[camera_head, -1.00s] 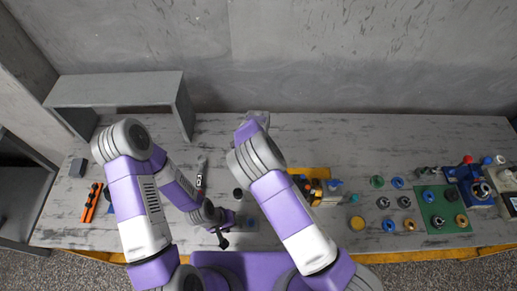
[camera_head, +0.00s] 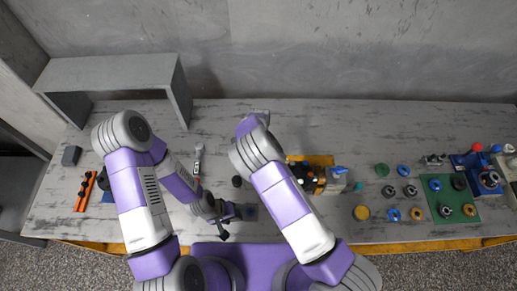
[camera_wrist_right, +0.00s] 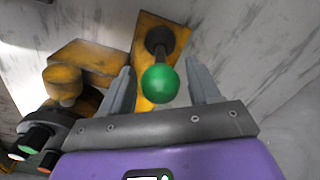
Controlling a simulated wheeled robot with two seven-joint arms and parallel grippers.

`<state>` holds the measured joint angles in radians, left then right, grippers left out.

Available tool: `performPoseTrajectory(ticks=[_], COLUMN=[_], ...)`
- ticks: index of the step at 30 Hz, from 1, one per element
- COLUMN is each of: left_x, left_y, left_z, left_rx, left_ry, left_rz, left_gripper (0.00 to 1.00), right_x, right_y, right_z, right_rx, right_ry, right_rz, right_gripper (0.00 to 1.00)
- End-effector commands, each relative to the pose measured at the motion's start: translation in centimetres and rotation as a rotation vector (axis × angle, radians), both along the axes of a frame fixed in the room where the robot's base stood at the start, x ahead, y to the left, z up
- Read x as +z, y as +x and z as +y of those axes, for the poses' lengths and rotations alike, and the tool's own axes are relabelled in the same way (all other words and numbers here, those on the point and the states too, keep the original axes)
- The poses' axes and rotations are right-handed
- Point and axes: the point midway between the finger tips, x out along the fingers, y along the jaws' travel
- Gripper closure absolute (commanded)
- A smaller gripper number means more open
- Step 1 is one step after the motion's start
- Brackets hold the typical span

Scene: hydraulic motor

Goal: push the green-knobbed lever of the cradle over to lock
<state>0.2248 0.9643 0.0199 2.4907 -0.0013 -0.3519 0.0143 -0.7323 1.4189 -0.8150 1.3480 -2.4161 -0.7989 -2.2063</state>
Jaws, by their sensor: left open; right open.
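The green knob (camera_wrist_right: 160,84) of the lever shows in the right wrist view, on a dark shaft rising from the yellow cradle (camera_wrist_right: 151,35). My right gripper (camera_wrist_right: 158,80) is open, with one finger on each side of the knob; I cannot tell whether either finger touches it. In the head view the yellow cradle (camera_head: 318,160) is partly hidden behind my right arm, and neither the knob nor the right gripper can be made out there. My left gripper (camera_head: 226,224) is open and empty, low over the front of the table, left of the cradle.
Several rings and round parts (camera_head: 402,190) lie on the right of the table, some on a green mat (camera_head: 450,203). A blue fixture (camera_head: 478,172) stands at the far right. A grey shelf (camera_head: 120,72) stands at the back left. An orange tool holder (camera_head: 84,192) lies at the left.

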Motion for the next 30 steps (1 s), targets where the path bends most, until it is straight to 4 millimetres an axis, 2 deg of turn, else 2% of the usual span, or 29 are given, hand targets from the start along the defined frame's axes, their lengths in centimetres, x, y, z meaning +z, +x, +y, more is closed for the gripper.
performPoseTrajectory(ticks=[2, 3, 9, 10, 30], left_x=[0.0, 0.0, 0.0, 0.0, 0.3], left_y=[0.0, 0.0, 0.0, 0.0, 0.0], left_z=[0.0, 0.0, 0.0, 0.0, 0.0], left_rx=[0.000, 0.000, 0.000, 0.000, 0.000], left_ry=[0.000, 0.000, 0.000, 0.000, 0.000], left_rz=[0.000, 0.000, 0.000, 0.000, 0.000], left_gripper=[0.57, 0.57, 0.57, 0.57, 0.57], right_x=[0.0, 0.0, 0.0, 0.0, -0.1], right_y=[0.0, 0.0, 0.0, 0.0, 0.0], right_z=[0.0, 0.0, 0.0, 0.0, 1.7], right_rx=[0.000, 0.000, 0.000, 0.000, 0.000], right_ry=[0.000, 0.000, 0.000, 0.000, 0.003], right_rz=[0.000, 0.000, 0.000, 0.000, -0.001], right_gripper=[0.38, 0.41, 0.72, 0.74, 0.74])
